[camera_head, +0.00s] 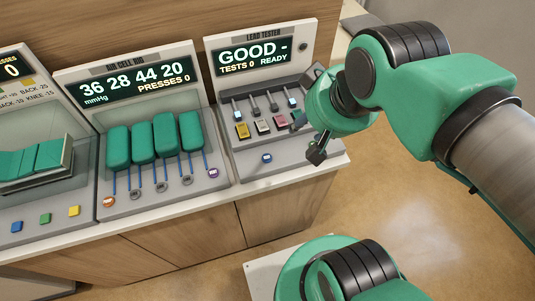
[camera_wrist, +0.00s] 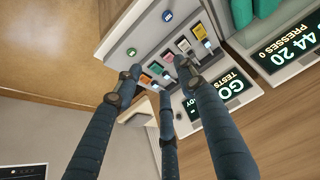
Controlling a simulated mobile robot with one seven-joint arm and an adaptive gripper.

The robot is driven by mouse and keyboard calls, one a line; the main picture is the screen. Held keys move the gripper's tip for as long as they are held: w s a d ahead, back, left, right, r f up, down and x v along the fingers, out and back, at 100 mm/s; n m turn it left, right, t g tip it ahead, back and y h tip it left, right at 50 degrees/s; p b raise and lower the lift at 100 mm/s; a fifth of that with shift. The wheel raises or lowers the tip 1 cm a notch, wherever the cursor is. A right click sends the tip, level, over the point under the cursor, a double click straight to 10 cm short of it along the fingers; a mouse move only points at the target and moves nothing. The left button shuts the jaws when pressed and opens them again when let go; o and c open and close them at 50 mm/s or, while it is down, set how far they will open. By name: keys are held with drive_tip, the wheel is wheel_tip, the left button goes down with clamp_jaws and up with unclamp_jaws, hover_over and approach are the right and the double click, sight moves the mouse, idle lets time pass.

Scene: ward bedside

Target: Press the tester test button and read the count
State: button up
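The lead tester (camera_head: 240,95) is a grey panel at the right of the counter. Its display (camera_head: 252,56) reads "GOOD -", "TESTS 0" and "READY". A blue round button (camera_head: 267,157) sits near its front edge. The wrist view shows this blue button (camera_wrist: 167,15) and a green round button (camera_wrist: 131,51); I cannot read a label on either. The green one is hidden in the head view. My gripper (camera_head: 308,138) is above the tester's right side. In the wrist view my gripper (camera_wrist: 158,79) has its dark fingers spread, with nothing held between them.
A row of coloured lead clips, including a yellow one (camera_head: 242,130), lies on the tester behind the buttons. The air cell rig (camera_head: 125,85), showing "36 28 44 20" and "PRESSES 0", stands to the left. Another panel (camera_head: 12,75) is at far left. Floor (camera_head: 390,200) is clear at right.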

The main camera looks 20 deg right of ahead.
idle(0.3)
clamp_jaws()
idle(1.2)
